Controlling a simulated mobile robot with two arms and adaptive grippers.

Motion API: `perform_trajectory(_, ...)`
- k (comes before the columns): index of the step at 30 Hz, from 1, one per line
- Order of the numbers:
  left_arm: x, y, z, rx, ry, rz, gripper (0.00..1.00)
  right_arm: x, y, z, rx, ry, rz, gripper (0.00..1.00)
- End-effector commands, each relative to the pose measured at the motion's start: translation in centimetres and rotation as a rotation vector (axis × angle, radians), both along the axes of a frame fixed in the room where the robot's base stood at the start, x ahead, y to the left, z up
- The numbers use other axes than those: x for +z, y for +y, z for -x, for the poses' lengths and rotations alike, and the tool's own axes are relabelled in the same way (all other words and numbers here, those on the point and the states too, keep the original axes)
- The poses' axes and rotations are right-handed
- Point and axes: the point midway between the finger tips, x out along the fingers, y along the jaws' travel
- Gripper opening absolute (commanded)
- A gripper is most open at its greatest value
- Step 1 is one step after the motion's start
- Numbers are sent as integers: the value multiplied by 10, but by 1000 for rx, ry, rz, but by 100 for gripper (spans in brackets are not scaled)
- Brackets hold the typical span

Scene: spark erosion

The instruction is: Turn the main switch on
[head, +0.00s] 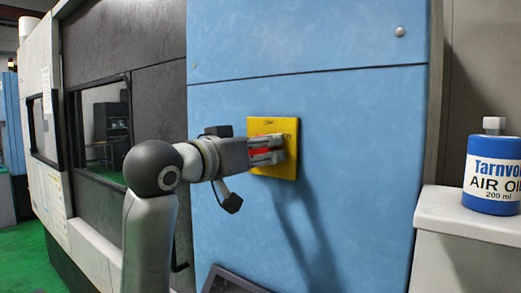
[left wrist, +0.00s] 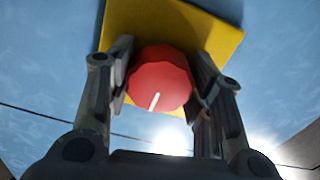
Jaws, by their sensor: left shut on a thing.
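The main switch is a red knob (left wrist: 160,80) with a white mark, on a yellow plate (head: 288,127) fixed to the blue machine panel. In the left wrist view the yellow plate (left wrist: 205,32) looks tilted behind the knob, and the white mark points down and slightly left. My left gripper (head: 272,150) is at the plate, with its fingers on both sides of the red knob, shut on it. In the left wrist view the gripper (left wrist: 163,85) shows a finger at each side of the knob. In the head view only a little red shows between the fingers. My right gripper is not in view.
The blue panel (head: 350,200) is flat and clear around the plate. A blue and white oil bottle (head: 492,172) stands on a light grey ledge (head: 465,215) at the right. A dark machine door with a window (head: 105,130) is at the left. Green floor (head: 30,262) shows at lower left.

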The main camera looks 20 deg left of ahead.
Motion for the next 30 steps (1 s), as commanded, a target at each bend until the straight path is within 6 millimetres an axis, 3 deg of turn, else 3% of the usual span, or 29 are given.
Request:
perform_trajectory(14, 1, 1, 0, 4, -32, -84, 23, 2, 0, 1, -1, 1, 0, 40)
perform_trajectory(30, 3, 2, 0, 4, -193, -526, 23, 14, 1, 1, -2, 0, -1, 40)
